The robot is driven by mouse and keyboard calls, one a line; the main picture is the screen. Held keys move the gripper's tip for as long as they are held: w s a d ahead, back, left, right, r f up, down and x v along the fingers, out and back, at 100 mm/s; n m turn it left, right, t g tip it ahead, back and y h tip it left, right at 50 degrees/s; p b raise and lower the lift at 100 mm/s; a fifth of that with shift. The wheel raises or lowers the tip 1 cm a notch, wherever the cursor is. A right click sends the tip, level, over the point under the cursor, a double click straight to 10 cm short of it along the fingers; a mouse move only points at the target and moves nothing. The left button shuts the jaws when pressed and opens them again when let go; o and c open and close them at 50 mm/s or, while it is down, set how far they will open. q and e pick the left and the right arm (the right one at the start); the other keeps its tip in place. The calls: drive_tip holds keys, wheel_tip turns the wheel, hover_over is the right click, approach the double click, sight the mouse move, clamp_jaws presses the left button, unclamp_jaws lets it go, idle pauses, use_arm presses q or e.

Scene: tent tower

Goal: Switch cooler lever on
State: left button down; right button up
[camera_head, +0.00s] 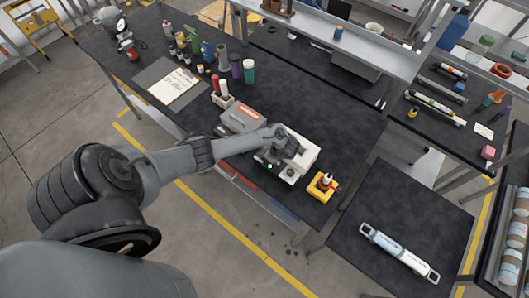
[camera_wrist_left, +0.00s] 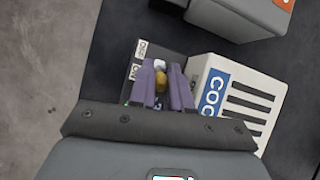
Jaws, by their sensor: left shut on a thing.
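The cooler is a white box (camera_head: 311,157) near the front edge of the dark table. In the left wrist view its white vented side (camera_wrist_left: 258,112) carries a blue label starting "COO". Beside it is a dark panel (camera_wrist_left: 137,57) with small white labels, too small to read surely. My left gripper (camera_head: 283,152) is over the cooler. In the left wrist view its purple fingers (camera_wrist_left: 163,84) are closed around a small lever with a yellow and white knob (camera_wrist_left: 160,75) at the panel. The lever's base is hidden by the fingers. My right gripper is not in view.
A grey box with a red label (camera_head: 242,120) stands close left of the cooler. A yellow device (camera_head: 322,186) sits at its right. Bottles and a clipboard (camera_head: 176,87) are farther left. The table behind the cooler (camera_head: 325,110) is clear.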

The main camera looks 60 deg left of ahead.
sight(276, 165)
use_arm(q)
drive_tip(key=shift+d+f+y, duration=0.1)
drive_tip(key=shift+d+y, duration=0.05)
drive_tip(key=shift+y, duration=0.25)
drive_tip(key=c, duration=1.4)
unclamp_jaws()
drive_tip(key=shift+w, duration=0.1)
drive_tip(key=shift+o, duration=0.2)
drive_tip(key=shift+w+d+r+p, duration=0.1)
drive_tip(key=shift+d+r+p, duration=0.2)
drive_tip(key=shift+r+p, duration=0.2)
drive_tip(key=p+v, duration=0.4)
drive_tip(key=v, duration=0.5)
drive_tip(key=shift+w+d+r, duration=0.15)
drive_tip(key=shift+w+d, duration=0.1)
drive_tip(key=shift+d, duration=0.05)
